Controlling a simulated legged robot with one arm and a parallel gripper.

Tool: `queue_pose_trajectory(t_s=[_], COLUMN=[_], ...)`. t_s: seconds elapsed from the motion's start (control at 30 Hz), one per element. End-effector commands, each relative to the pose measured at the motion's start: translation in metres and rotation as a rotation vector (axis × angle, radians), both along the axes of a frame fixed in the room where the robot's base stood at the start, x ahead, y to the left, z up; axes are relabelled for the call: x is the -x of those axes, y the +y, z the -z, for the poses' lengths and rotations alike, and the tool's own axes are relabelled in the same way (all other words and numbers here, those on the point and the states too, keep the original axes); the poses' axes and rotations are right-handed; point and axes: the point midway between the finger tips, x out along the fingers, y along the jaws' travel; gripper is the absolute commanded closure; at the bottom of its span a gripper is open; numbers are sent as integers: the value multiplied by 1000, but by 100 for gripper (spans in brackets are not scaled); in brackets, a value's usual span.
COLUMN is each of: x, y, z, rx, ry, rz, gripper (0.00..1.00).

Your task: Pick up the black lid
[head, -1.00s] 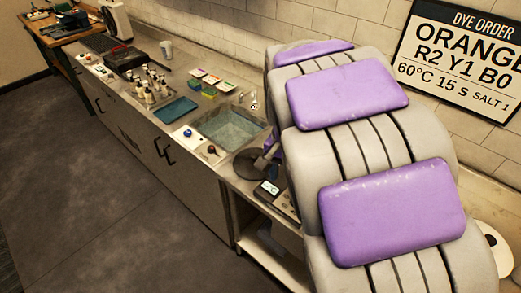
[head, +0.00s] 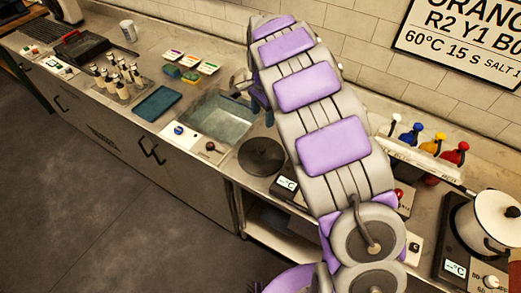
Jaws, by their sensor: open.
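A dark round disc (head: 262,156), which looks like the black lid, lies flat on the counter (head: 222,168) just right of the sink. Its right edge is close to my arm in the picture. My gripper (head: 242,86) shows only in part at the left of my arm's far end, above the sink's back right corner. It is open, and the lid lies apart from it, nearer the counter's front. My arm hides much of the gripper.
The sink (head: 247,104) is left of the lid.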

Motion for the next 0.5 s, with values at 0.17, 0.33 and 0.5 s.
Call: queue_pose_trajectory(t_s=[0.17,0.33,0.5], x=[-1,0,0], y=[7,15,16], z=[18,51,86], rx=[6,16,17], ry=[1,4,6], rz=[0,-2,-2], gripper=[36,36,36])
